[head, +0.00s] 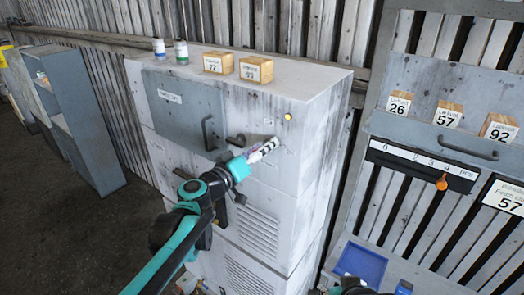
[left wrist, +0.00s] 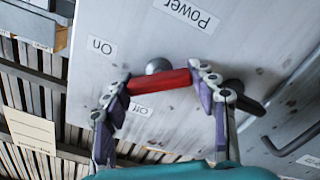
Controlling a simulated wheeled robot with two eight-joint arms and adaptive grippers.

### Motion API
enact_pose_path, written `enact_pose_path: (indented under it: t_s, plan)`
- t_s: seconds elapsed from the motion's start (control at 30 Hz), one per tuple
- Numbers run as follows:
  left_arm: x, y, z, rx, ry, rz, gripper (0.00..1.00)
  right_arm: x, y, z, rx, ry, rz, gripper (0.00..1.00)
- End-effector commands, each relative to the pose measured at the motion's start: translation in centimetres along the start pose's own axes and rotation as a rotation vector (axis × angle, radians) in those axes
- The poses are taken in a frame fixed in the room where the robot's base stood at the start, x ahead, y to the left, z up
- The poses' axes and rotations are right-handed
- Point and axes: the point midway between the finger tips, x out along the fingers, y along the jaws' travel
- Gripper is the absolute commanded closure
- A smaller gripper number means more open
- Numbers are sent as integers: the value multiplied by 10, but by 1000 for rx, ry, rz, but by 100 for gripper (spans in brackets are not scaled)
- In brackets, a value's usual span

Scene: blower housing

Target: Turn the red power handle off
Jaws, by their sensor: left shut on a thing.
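The red power handle (left wrist: 160,82) is on a grey panel in the left wrist view, beside a round grey knob (left wrist: 158,66). My left gripper (left wrist: 168,90) has its fingers at the two ends of the red part and is shut on it. "On" (left wrist: 102,46), "Off" (left wrist: 141,109) and "Power" (left wrist: 186,14) labels sit around the handle, and appear turned over. In the head view my left gripper (head: 263,150) is against the front of the white cabinet (head: 270,95) and hides the handle. Part of my right arm shows at the bottom edge; its fingers cannot be made out.
A dark bar (left wrist: 247,103) lies just past the right finger. A curved black handle (head: 208,133) is on the cabinet's grey door (head: 180,105). A yellow light (head: 288,117) is above the gripper. Wooden blocks (head: 256,70) and small cans (head: 181,50) stand on top.

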Motion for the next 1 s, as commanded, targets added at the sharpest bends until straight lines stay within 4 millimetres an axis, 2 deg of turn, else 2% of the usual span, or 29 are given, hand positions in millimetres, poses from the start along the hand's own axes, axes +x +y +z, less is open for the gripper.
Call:
enact_pose_path:
  t_s: [0.6,1.0]
  plan:
    - [0,-3,0,-581,2,-1,71,11,0,8,0,0,0,60]
    - [0,-3,1,-856,2,-1,71,15,0,11,0,0,0,60]
